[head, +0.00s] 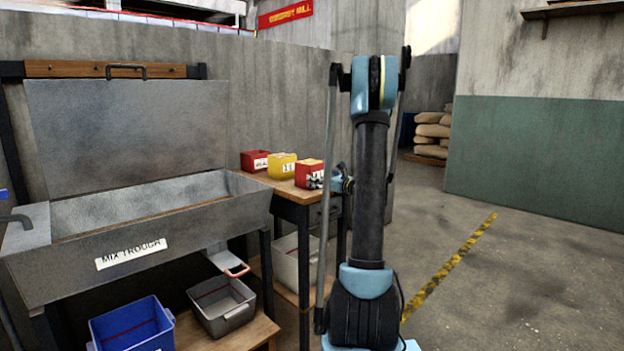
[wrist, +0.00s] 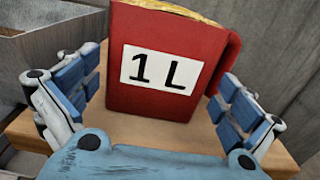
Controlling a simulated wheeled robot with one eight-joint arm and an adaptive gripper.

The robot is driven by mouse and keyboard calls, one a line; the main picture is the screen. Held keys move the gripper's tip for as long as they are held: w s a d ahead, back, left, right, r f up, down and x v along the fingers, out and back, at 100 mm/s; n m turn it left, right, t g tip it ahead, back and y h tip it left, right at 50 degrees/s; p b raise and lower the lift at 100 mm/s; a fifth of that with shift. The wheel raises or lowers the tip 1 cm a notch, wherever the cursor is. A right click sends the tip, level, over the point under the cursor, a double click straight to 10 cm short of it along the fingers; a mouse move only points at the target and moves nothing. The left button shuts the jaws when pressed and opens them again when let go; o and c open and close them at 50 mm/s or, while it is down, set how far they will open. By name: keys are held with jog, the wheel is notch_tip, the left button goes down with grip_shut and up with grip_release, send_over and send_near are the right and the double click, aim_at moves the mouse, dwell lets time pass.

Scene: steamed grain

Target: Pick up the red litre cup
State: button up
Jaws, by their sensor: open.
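The red litre cup (wrist: 200,48) has a white "1 L" label facing the wrist camera. In the head view, a red cup (head: 309,167) stands at the near right end of a small wooden-topped table (head: 284,187), with my gripper (head: 318,181) at its front, partly covering its label. In the wrist view my gripper (wrist: 157,92) is open, with one blue-padded finger on each side of the cup. The cup looks slightly tilted in that view. I see no clear contact between the pads and the cup; its lower edge is near the palm.
A yellow cup (head: 282,166) and another red cup (head: 254,160) stand behind in a row. The metal mix trough (head: 150,232) is left of the table. A blue bin (head: 132,326), a grey bin (head: 222,306) and a pale bin (head: 292,262) sit lower. Open floor lies right.

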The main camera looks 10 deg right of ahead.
jog(key=shift+x, duration=2.6)
jog(key=shift+r, duration=0.2)
jog(key=shift+c, duration=0.6)
jog(key=c, duration=1.8)
jog(key=shift+c, duration=0.2)
